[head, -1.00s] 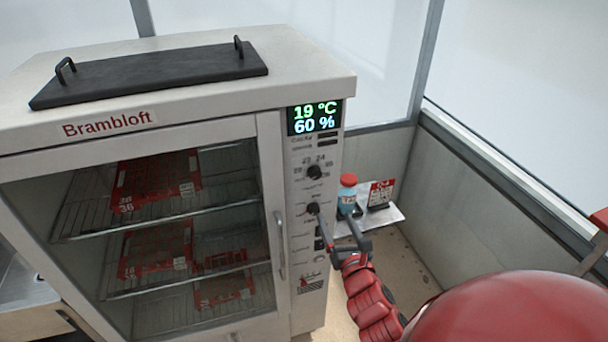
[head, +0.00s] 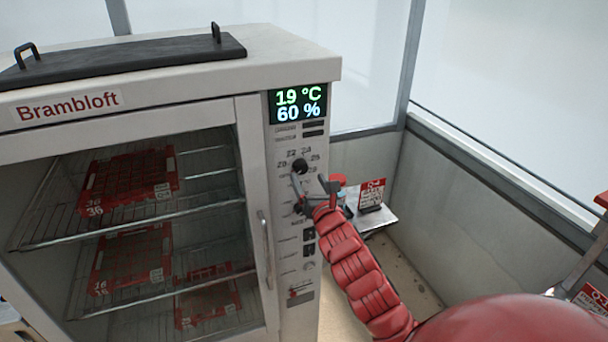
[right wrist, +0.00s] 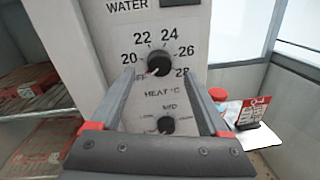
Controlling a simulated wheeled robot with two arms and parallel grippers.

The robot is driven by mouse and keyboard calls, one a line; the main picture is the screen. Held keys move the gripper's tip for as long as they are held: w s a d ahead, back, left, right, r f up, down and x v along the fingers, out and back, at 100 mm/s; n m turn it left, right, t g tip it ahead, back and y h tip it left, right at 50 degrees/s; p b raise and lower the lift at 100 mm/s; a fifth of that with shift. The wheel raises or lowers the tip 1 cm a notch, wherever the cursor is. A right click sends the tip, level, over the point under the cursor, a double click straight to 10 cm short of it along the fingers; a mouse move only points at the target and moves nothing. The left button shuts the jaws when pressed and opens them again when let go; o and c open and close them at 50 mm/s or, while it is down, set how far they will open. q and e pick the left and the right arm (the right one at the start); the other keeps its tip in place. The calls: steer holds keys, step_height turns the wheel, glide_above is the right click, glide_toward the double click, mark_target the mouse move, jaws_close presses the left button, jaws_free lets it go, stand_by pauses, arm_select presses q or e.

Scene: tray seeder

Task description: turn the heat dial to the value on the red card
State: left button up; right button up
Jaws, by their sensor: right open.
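The black heat dial (head: 300,166) is on the cabinet's control panel below the display. In the right wrist view the heat dial (right wrist: 159,63) is ringed by OFF, 20, 22, 24, 26 and 28; its small red mark appears near OFF at lower left. My right gripper (head: 314,184) is open and empty in front of the panel. In its wrist view the fingers (right wrist: 158,76) appear on either side of the dial; contact cannot be told. A red card (head: 371,193) stands on a small shelf right of the cabinet; its value is too small to read. My left gripper is out of view.
A second dial (right wrist: 166,125) sits below the heat dial, between the fingers in the wrist view. The display (head: 298,103) reads 19 °C and 60 %. A red-capped bottle (head: 338,180) stands by the card. The door handle (head: 264,240) is left of the panel.

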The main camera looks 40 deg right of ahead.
mark_target(302, 169)
steer(key=shift+p+x, duration=0.65)
steer(key=shift+x, duration=1.65)
steer(key=shift+f, duration=0.1)
jaws_close()
